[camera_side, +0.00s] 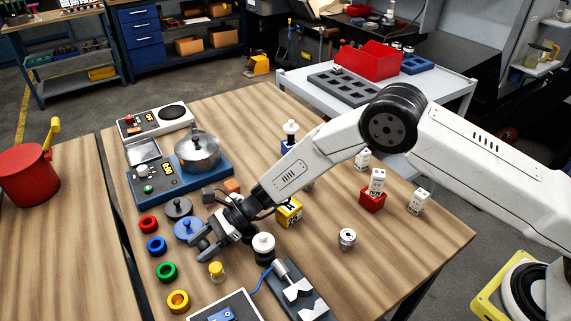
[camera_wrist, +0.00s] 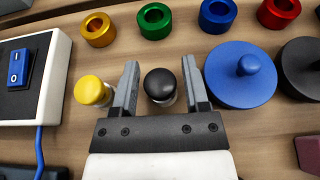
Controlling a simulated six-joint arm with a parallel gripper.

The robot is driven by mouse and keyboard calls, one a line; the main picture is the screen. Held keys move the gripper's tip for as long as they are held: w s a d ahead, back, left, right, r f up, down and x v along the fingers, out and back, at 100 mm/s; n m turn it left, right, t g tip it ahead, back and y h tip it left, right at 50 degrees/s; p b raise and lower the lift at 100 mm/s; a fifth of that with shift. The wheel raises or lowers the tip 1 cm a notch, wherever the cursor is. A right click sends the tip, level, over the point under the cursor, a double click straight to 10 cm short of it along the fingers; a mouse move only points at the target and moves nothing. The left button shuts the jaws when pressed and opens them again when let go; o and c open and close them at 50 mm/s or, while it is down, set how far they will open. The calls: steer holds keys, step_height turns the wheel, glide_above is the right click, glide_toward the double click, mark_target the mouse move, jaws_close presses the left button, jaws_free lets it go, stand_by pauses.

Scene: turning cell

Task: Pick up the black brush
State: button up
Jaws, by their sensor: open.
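A small round black-topped piece with a pale body, which I take to be the black brush (camera_wrist: 160,84), stands on the wooden table in the wrist view. My gripper (camera_wrist: 161,72) is open, with one finger on each side of it. Gaps show between the piece and both fingers, so it is not held. In the side view my gripper (camera_side: 202,247) is low over the table and largely hides the piece.
A yellow-topped piece (camera_wrist: 93,90) stands just outside the left finger. A blue knobbed disc (camera_wrist: 241,78) is close to the right finger. Coloured rings, including a green ring (camera_wrist: 154,20), lie beyond the fingertips. A switch box (camera_wrist: 32,70) is at left.

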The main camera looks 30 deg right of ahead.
steer(key=shift+a+f, duration=0.35)
steer(key=shift+a, duration=0.3)
jaws_close()
